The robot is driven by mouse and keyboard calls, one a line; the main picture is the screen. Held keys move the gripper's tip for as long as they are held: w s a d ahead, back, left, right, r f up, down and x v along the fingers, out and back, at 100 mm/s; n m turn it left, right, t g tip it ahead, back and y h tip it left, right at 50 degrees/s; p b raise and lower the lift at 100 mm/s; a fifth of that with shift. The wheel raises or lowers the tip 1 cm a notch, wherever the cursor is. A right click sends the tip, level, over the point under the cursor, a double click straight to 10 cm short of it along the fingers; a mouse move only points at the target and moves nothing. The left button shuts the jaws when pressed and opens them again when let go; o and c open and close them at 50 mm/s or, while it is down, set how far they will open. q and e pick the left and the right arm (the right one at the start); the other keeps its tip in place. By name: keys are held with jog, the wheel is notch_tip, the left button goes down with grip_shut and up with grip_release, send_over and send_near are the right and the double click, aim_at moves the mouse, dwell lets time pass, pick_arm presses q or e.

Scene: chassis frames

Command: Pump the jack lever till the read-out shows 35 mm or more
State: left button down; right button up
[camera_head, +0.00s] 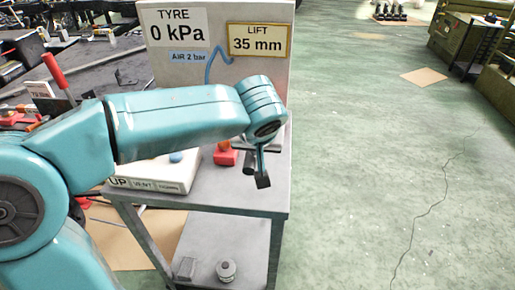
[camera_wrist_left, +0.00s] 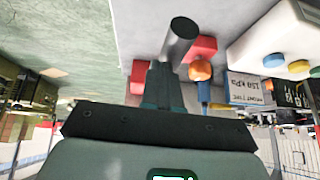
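The lift read-out (camera_head: 259,41) shows 35 mm. The red jack (camera_head: 225,156) with an orange knob (camera_head: 223,146) sits on the grey cart's top. Its red parts also show in the left wrist view (camera_wrist_left: 203,47). My left gripper (camera_head: 262,180) is above the cart's right part, to the right of the jack, fingers downward. In the wrist view its fingers (camera_wrist_left: 160,85) look together, with the dark round jack lever (camera_wrist_left: 178,40) at their tips. The lever seems to touch the fingertips; I see no clear grip around it. My right gripper is out of view.
The tyre read-out (camera_head: 178,25) shows 0 kPa on the same grey panel. A white button box (camera_head: 150,174) stands on the cart (camera_head: 240,195), partly behind my left arm. A red-handled bar (camera_head: 57,72) rises at the left.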

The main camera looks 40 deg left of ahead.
pick_arm(q)
jog(key=p+v, duration=0.1)
jog(key=v, duration=0.9)
jog(key=shift+s+f, duration=0.1)
jog(key=shift+f, duration=0.05)
dwell(2.3)
jog(key=w+d+f+m+g+h+p, duration=0.1)
jog(key=d+f+m+g+h+p, duration=0.15)
jog(key=d+f, duration=0.45)
jog(key=w+d+f+m+g+h+p, duration=0.1)
jog(key=w+d+f+m+h+p, duration=0.15)
jog(key=f, duration=0.95)
jog(key=s+d+f+h+p, duration=0.1)
jog(key=s+d+f+p, duration=0.1)
jog(key=s+f, duration=0.5)
jog(key=s+d+f+g+h+p, duration=0.1)
jog(key=s+d+f+h+p, duration=0.1)
jog(key=s+f, duration=0.6)
notch_tip(320, 180, down, 4)
jog(key=shift+d+r+n+p, duration=0.15)
jog(key=shift+d+n+p, duration=0.25)
jog(key=shift+p, duration=0.5)
